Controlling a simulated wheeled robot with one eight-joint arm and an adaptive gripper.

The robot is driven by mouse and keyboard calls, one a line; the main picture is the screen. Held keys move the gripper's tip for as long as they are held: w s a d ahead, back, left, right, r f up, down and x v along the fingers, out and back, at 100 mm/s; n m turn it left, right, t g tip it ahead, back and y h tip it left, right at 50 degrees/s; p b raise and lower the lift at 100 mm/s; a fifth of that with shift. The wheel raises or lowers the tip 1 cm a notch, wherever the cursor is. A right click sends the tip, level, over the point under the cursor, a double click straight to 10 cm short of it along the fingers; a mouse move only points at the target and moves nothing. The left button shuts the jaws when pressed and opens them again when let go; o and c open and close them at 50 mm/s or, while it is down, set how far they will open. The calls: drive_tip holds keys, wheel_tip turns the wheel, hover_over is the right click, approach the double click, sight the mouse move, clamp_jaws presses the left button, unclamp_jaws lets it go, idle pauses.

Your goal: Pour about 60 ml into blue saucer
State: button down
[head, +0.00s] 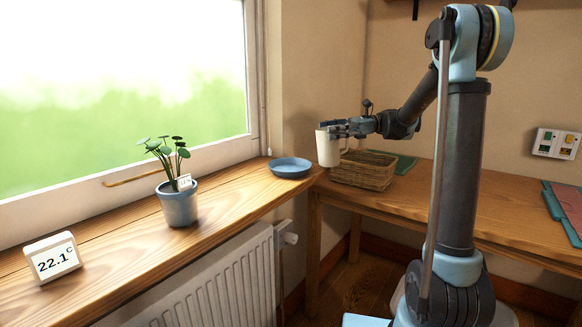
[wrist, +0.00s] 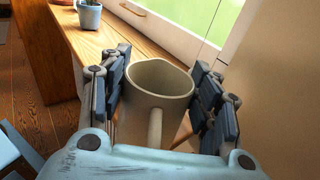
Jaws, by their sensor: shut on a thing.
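A blue saucer (head: 290,167) lies at the far right end of the wooden windowsill shelf in the head view. My gripper (head: 341,130) is shut on a cream-coloured jug (head: 327,148), held upright in the air just right of the saucer and apart from it. In the wrist view my gripper (wrist: 165,105) has its fingers on both sides of the jug (wrist: 157,80), with the handle toward the camera. The jug's mouth is open; whether it holds liquid I cannot tell. The saucer is hidden in the wrist view.
A potted plant (head: 178,205) stands on the shelf (head: 235,195), left of the saucer. A thermometer display (head: 52,257) sits at the near left. A radiator (head: 225,285) is below the shelf.

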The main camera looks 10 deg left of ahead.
drive_tip(key=s+a+f+t+h+p, duration=0.1)
drive_tip(key=s+a+t+h+p, duration=0.1)
drive_tip(key=a+h, duration=0.5)
drive_tip(key=shift+s+f+t+h, duration=0.3)
drive_tip(key=shift+s+t+h, duration=0.5)
drive_tip(key=shift+t, duration=0.5)
drive_tip(key=shift+s+a+f+t+h+p, duration=0.2)
drive_tip(key=shift+f+h+p, duration=0.1)
drive_tip(key=shift+f+h, duration=0.1)
drive_tip(key=shift+s+a+f+t+h+p, duration=0.1)
drive_tip(key=shift+a+f+t+h+p, duration=0.1)
drive_tip(key=shift+f+h+p, duration=0.15)
drive_tip(key=shift+a+f+t+h+p, duration=0.15)
drive_tip(key=shift+f+t+h+p, duration=0.3)
drive_tip(key=shift+p, duration=0.8)
idle(1.0)
drive_tip(key=shift+w+d+r+g+y, duration=0.15)
drive_tip(key=shift+d+r+g+y, duration=0.2)
drive_tip(key=shift+r+y, duration=0.2)
drive_tip(key=shift+w+d+r+g+y, duration=0.15)
drive_tip(key=shift+d+r+g+y, duration=0.1)
drive_tip(key=shift+r+g+y, duration=0.25)
drive_tip(key=shift+w+d+r+g+y+b, duration=0.1)
drive_tip(key=shift+d+r+g+y+b, duration=0.25)
drive_tip(key=shift+y, duration=0.35)
drive_tip(key=shift+w+d+r+g+y+b, duration=0.1)
drive_tip(key=shift+r+g+y+b, duration=0.15)
drive_tip(key=shift+r+y, duration=0.3)
drive_tip(key=shift+f, duration=0.1)
